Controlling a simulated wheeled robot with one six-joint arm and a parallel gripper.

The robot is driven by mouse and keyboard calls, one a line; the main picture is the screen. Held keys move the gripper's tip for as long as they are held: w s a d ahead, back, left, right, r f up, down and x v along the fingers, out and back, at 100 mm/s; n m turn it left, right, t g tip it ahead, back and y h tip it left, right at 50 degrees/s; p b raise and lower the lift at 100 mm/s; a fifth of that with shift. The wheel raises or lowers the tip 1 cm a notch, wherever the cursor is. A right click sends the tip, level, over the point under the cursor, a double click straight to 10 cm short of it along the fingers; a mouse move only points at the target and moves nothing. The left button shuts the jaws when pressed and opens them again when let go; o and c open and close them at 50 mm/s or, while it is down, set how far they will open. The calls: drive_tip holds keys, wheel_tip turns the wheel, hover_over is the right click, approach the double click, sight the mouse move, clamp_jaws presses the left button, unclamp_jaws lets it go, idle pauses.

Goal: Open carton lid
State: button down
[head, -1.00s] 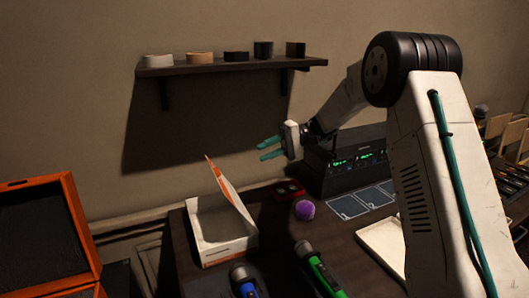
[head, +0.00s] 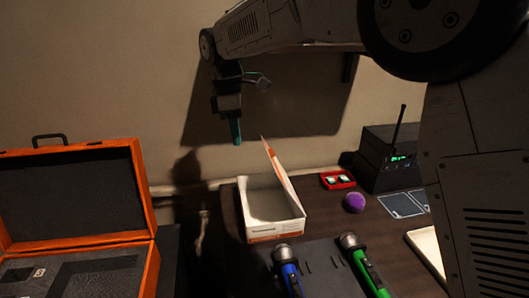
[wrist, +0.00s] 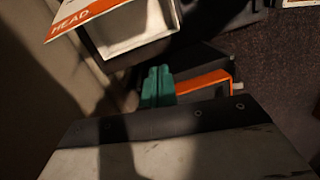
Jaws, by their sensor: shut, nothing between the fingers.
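The white carton (head: 262,228) stands on the dark desk in the head view. Its lid (head: 277,163) is white with an orange edge, hinged at the right side and standing steeply up. My gripper (head: 238,140) points down with its teal fingers shut and empty. In the head view it appears up and to the left of the carton, apart from the lid. In the wrist view the teal fingertips (wrist: 158,85) are together. The carton's open interior (wrist: 130,22) and its lid marked "HEAD" (wrist: 82,22) show at the top.
An open orange case (head: 150,200) stands at the left. A blue microphone (head: 287,270) and a green microphone (head: 365,270) lie in front of the carton. A purple ball (head: 353,202), a red box (head: 338,180) and a black receiver (head: 385,160) are to its right.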

drive_tip(key=w+d+f+n+t, duration=0.1)
drive_tip(key=w+d+f, duration=0.2)
drive_tip(key=d+f, duration=0.4)
drive_tip(key=shift+w+f+h, duration=0.2)
drive_tip(key=shift+w+h, duration=0.1)
drive_tip(key=shift+h, duration=0.1)
drive_tip(key=shift+d, duration=0.1)
idle(0.4)
